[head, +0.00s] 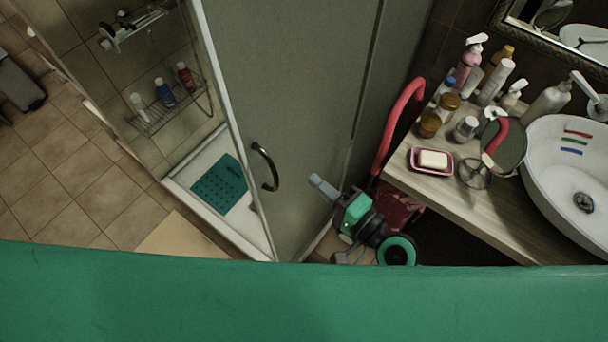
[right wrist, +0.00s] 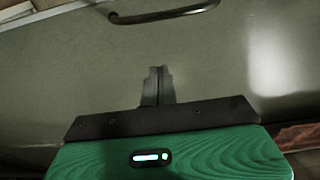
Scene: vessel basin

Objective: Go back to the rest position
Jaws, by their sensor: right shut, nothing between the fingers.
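My right gripper (head: 318,184) is shut and empty, low in front of the grey shower door (head: 300,90), to the left of the counter. In the right wrist view the two dark fingers of my right gripper (right wrist: 157,72) are together, with the grey door (right wrist: 220,60) behind them. My left gripper does not show in the head view.
The door's dark handle (head: 266,167) is left of my right gripper; the handle (right wrist: 160,16) also shows in the right wrist view. The wooden counter (head: 480,212) holds a soap dish (head: 416,166), several bottles and a white basin (head: 550,205). A red curved rail (head: 384,145) stands beside it.

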